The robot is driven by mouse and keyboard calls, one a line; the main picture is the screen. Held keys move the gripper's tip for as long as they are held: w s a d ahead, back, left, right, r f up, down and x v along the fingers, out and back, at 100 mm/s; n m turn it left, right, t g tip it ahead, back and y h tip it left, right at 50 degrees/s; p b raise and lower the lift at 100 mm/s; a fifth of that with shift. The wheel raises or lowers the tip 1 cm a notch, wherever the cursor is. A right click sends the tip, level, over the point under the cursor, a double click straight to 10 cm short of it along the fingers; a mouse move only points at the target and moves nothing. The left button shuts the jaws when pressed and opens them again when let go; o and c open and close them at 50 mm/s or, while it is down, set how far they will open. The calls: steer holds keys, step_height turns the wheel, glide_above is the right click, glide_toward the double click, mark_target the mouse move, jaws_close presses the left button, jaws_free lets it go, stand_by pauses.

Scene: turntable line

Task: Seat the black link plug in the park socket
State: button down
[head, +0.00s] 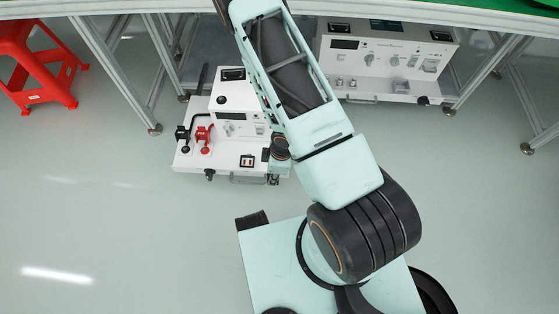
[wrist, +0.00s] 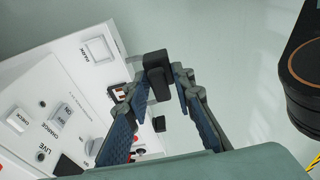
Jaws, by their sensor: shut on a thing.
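In the wrist view, my gripper (wrist: 161,82) is shut on the black link plug (wrist: 156,62), a dark block held between the two blue-padded fingertips. The plug shows beyond the edge of a white unit's panel, with grey floor behind it. I cannot tell its height above the panel. In the head view, my gripper (head: 278,168) is at the right side of the white unit (head: 222,171), and the plug cannot be made out.
The white unit carries a black lever (head: 183,136) and a red lever (head: 204,137) on its left. A second white unit (head: 388,60) stands under the green-topped table (head: 470,12). A red stool (head: 38,66) is at far left. The floor in front is clear.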

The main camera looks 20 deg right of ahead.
steer(key=shift+w+d+f+b, duration=0.3)
steer(key=shift+w+d+f, duration=0.45)
steer(key=shift+w+f, duration=1.1)
steer(key=shift+w+d+f+b, duration=0.35)
steer(key=shift+w+d+f, duration=0.45)
steer(key=shift+w+f, duration=1)
steer(key=shift+w+d+f+b, duration=0.3)
steer(key=shift+w+d+f, duration=0.7)
steer(key=shift+w, duration=1.45)
steer(key=shift+a+f+b, duration=0.15)
steer(key=shift+f+b, duration=0.2)
steer(key=shift+f, duration=0.45)
steer(key=shift+a+f+b, duration=0.1)
steer(key=shift+f+b, duration=0.25)
steer(key=shift+f, duration=0.45)
steer(key=shift+f, duration=0.1)
steer(key=shift+f, duration=0.15)
steer(key=c, duration=1.7)
jaws_free()
steer(key=shift+o, duration=0.2)
steer(key=shift+r, duration=0.2)
